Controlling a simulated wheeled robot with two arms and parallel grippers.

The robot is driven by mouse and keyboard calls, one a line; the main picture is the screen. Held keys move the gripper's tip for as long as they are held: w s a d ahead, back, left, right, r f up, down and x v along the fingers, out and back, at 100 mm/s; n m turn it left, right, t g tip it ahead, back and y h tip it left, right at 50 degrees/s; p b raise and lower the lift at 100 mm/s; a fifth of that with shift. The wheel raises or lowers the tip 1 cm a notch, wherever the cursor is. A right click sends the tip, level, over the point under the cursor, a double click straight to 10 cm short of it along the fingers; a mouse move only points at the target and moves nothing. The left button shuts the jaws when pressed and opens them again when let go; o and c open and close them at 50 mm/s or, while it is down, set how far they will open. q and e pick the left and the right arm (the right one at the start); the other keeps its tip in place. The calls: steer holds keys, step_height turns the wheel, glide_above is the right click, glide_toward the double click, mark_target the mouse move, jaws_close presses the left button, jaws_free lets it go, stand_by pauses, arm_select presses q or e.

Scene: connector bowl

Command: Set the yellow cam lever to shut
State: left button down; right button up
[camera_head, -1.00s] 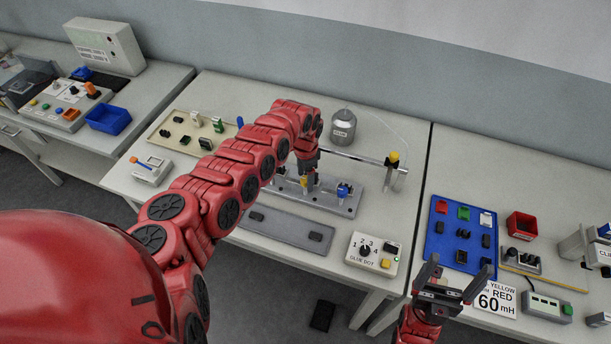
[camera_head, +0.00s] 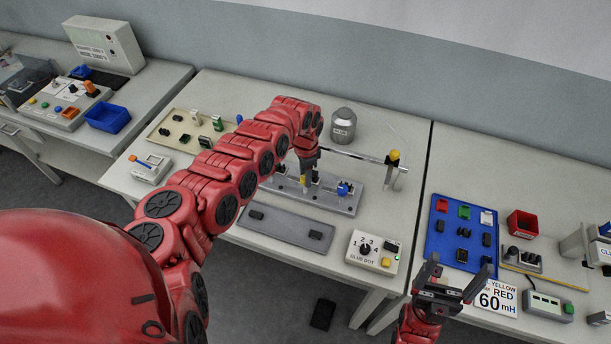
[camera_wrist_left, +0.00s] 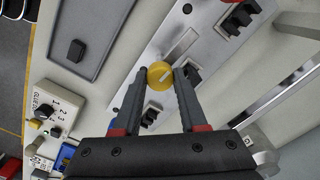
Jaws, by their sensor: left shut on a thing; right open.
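The yellow cam lever (camera_wrist_left: 160,74) sits on the grey metal plate and lies between the fingertips of my left gripper (camera_wrist_left: 161,78) in the left wrist view. In the head view the yellow lever (camera_head: 303,181) shows just below my left gripper (camera_head: 305,172), which is shut on it. A blue-topped lever (camera_head: 344,188) stands at the right end of the same plate (camera_head: 325,200). My right gripper (camera_head: 453,281) is open and empty, in front of the right table.
A glue dot box (camera_head: 372,252) with a dial stands at the front right of the middle table. A long grey tray (camera_head: 285,228) lies in front of the plate.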

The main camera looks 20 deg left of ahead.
arm_select(q)
steer(key=m+b, duration=0.2)
steer(key=m, duration=0.2)
steer(key=shift+f+b, duration=0.2)
steer(key=shift+b, duration=0.15)
steer(key=m+b, duration=0.2)
steer(key=m, duration=0.2)
steer(key=shift+b, duration=0.4)
steer(key=m+b, duration=0.3)
steer(key=m, duration=0.2)
steer(key=shift+w+m+b, duration=0.1)
steer(key=shift+m+b, duration=0.2)
steer(key=shift+m, duration=0.1)
steer(key=shift+m+b, duration=0.75)
steer(key=shift+m, duration=0.25)
steer(key=shift+r+m+b, duration=0.2)
steer(key=shift+m+b, duration=0.25)
steer(key=shift+m, duration=0.25)
steer(key=shift+c, duration=2.2)
jaws_free()
